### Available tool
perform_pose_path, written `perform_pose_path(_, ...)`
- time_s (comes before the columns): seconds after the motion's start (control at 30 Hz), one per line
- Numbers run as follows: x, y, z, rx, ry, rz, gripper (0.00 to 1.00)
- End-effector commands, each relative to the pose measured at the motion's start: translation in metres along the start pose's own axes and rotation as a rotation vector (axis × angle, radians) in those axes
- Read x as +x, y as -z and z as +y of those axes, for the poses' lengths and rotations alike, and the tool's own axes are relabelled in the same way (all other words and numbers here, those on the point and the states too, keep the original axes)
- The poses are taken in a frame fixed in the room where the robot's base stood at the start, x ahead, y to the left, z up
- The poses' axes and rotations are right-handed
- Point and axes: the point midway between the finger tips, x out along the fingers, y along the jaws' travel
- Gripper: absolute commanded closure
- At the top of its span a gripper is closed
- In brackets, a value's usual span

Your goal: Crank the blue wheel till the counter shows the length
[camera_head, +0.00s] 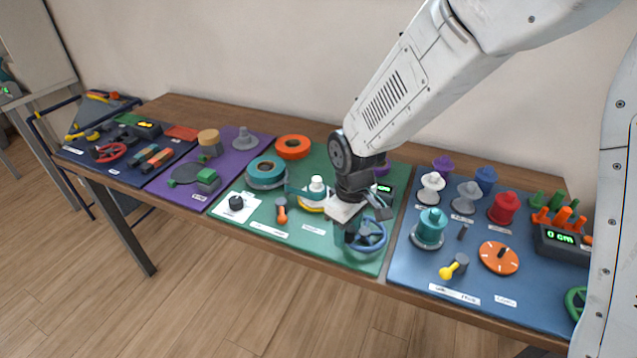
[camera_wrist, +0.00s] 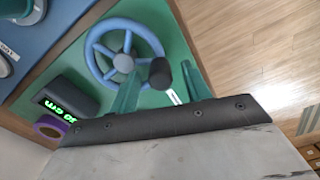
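The blue wheel (camera_head: 381,240) lies at the front right of the green mat; in the wrist view the wheel (camera_wrist: 123,63) shows its spokes, hub and a dark crank knob (camera_wrist: 160,72) at its rim. My gripper (camera_head: 358,238) is low over the wheel's left side. In the wrist view my gripper (camera_wrist: 159,74) has its two green fingers apart, one on each side of the knob, with gaps visible. Contact cannot be seen. The counter (camera_wrist: 65,97) beside the wheel has a green display, upside down, that seems to read 30 cm. The counter (camera_head: 386,189) is too small to read in the head view.
A blue mat (camera_head: 420,272) on the right holds several spools, an orange disc (camera_head: 499,258) and another counter (camera_head: 563,240) showing 0 cm. A teal tape roll (camera_head: 266,171) and an orange ring (camera_head: 293,147) lie left on the green mat. The table's front edge is close to the wheel.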

Motion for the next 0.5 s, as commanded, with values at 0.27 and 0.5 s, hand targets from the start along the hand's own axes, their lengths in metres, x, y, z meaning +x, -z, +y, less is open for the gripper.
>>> perform_pose_path(0.27,-0.008,0.001,0.0,0.0,-0.001,0.002,0.52)
perform_pose_path(0.5,-0.048,0.001,0.001,0.0,-0.002,0.005,0.52)
